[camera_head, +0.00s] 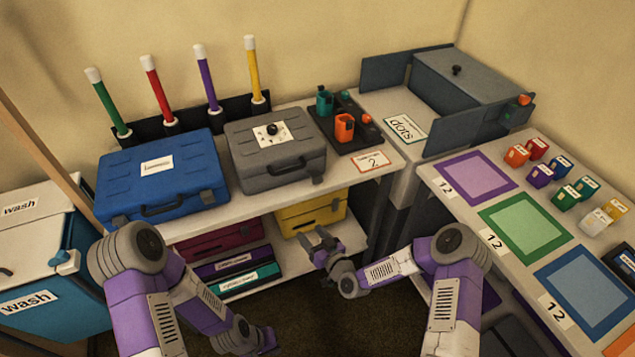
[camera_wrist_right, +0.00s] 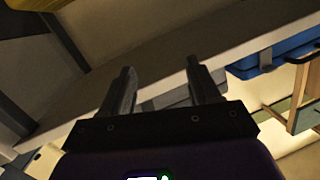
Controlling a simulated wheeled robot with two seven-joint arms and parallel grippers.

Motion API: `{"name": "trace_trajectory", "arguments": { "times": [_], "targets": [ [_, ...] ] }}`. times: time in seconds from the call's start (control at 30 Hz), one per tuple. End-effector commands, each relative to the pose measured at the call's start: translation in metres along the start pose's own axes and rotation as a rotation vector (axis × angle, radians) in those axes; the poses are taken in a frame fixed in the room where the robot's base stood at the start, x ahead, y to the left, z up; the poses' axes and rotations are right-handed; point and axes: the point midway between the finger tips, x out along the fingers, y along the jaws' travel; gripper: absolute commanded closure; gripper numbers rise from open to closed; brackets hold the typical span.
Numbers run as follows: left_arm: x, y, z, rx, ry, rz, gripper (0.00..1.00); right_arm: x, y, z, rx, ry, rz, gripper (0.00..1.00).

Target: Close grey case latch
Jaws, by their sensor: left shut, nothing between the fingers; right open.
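The grey case (camera_head: 261,171) stands on the upper shelf right of the blue case, lid down, with a dark handle at its front. A small dark latch (camera_head: 318,180) shows at its front right corner; I cannot tell for certain whether it is fastened. My right gripper (camera_head: 318,238) is open and empty, below and in front of the grey case, apart from it. Its two fingers also show in the right wrist view (camera_wrist_right: 162,82). My left gripper (camera_head: 270,340) is shut and empty, low near the floor, far from the case.
The blue case (camera_head: 190,180) stands at left on the same shelf (camera_head: 345,172). Yellow (camera_head: 312,215) and dark red (camera_head: 215,243) cases sit on the lower shelf. A dark holder with teal and orange cups (camera_head: 345,128) is right of the grey case. Coloured poles stand behind.

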Motion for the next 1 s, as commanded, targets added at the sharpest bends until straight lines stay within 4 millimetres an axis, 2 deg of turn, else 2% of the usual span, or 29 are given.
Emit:
{"name": "trace_trajectory", "arguments": {
  "times": [0.03,0.13,0.2,0.3,0.73,1.0],
  "targets": [
    [0.004,-0.002,0.0,0.0,0.001,0.0,1.0,0.011,0.014,-0.024,-0.057,0.146,0.028,0.38],
    [0.007,-0.003,-0.001,0.0,0.001,0.0,1.0,0.016,0.033,-0.067,-0.159,0.372,0.081,0.38],
    [0.008,-0.003,-0.001,0.0,0.001,0.0,1.0,0.014,0.041,-0.086,-0.205,0.472,0.113,0.38],
    [0.009,-0.003,-0.001,0.0,0.001,0.0,1.0,0.015,0.047,-0.102,-0.238,0.543,0.138,0.38],
    [0.02,-0.007,-0.002,0.0,0.002,0.0,1.0,0.065,0.051,-0.136,-0.244,0.553,0.139,0.38],
    [0.021,-0.008,-0.002,0.0,0.002,0.0,1.0,0.075,0.051,-0.142,-0.242,0.549,0.138,0.38]
  ]
}}
